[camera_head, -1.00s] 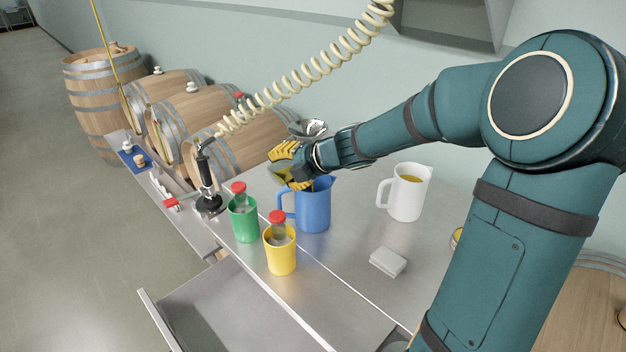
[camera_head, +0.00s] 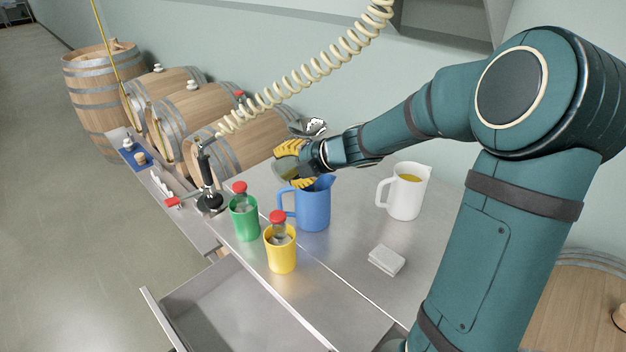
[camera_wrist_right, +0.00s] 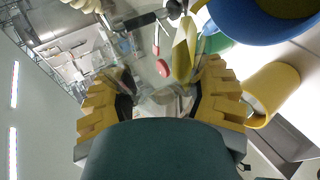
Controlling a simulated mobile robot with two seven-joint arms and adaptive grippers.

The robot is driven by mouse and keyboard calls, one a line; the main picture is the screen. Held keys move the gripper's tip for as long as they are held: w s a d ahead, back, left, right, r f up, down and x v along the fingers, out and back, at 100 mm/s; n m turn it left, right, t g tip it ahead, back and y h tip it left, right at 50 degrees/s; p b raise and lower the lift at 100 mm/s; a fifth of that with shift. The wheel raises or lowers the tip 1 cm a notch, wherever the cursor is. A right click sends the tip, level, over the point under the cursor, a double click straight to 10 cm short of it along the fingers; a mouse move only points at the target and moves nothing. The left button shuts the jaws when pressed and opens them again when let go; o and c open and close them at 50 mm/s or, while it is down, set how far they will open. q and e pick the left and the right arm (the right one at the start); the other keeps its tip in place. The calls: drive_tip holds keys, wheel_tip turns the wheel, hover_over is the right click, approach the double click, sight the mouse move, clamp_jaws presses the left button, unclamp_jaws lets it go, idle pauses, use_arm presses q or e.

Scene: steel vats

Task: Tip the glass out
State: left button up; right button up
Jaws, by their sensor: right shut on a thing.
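My right gripper (camera_head: 296,166) has yellow fingers shut on a clear glass (camera_head: 283,169). The glass is tilted, above and by the upper left of the blue jug (camera_head: 314,208). In the right wrist view, the glass lies between the fingers of the gripper (camera_wrist_right: 155,98), and yellowish liquid (camera_wrist_right: 183,55) shows by it. Part of the blue jug (camera_wrist_right: 245,25) is at the top right there, with something yellowish inside. Whether liquid is leaving the glass I cannot tell. My left gripper is not in view.
A white jug (camera_head: 405,195) with yellow liquid stands right of the blue one. Green (camera_head: 244,223) and yellow (camera_head: 281,254) cups hold red-capped bottles. A tap handle (camera_head: 206,175) stands at left.

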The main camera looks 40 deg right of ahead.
drive_tip(key=shift+d+f+m+y, duration=0.1)
drive_tip(key=shift+f+m+y, duration=0.15)
drive_tip(key=shift+m+y, duration=0.2)
idle(0.6)
drive_tip(key=shift+r, duration=0.1)
